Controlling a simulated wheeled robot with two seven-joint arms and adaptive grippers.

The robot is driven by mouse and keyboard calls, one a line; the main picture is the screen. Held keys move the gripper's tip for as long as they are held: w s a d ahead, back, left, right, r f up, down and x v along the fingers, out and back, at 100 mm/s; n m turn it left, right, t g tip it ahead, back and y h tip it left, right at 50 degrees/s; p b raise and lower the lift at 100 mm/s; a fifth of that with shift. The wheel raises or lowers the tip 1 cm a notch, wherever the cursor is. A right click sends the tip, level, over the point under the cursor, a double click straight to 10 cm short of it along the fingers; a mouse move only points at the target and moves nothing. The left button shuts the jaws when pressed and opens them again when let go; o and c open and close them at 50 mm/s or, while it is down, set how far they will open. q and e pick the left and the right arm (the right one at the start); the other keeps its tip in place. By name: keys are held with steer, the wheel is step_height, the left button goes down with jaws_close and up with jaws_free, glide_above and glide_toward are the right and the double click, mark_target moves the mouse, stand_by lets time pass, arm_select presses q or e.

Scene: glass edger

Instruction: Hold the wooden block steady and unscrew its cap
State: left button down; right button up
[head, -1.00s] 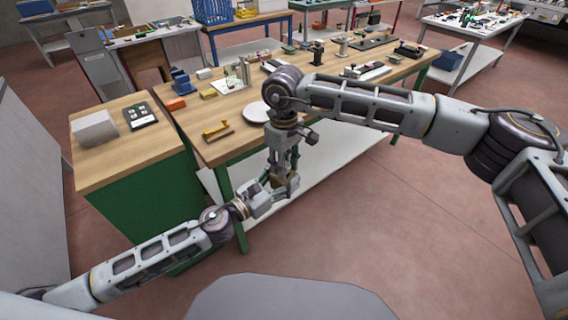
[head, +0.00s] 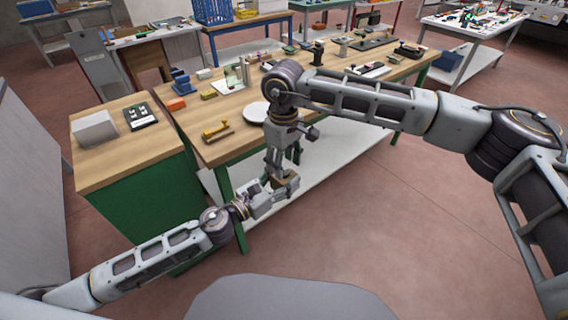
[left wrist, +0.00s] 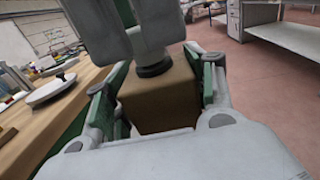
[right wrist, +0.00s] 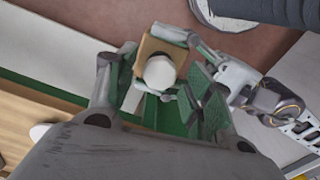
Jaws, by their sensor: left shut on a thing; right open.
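My left gripper (head: 272,194) is shut on the brown wooden block (left wrist: 158,100), with one finger on each side of it in the left wrist view. The block also shows in the head view (head: 284,180), held in the air in front of the workbench. In the right wrist view a pale round cap (right wrist: 159,72) sits on top of the block. My right gripper (right wrist: 160,88) points down over the block, open, its fingers apart on either side of the cap. Whether a finger touches the cap cannot be told. In the left wrist view a right finger hides much of the cap area.
A green cabinet (head: 140,210) is at left. Open floor (head: 400,240) lies to the right.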

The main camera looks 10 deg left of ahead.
steer(key=shift+r, duration=1.65)
steer(key=shift+f, duration=0.1)
steer(key=shift+c, duration=0.2)
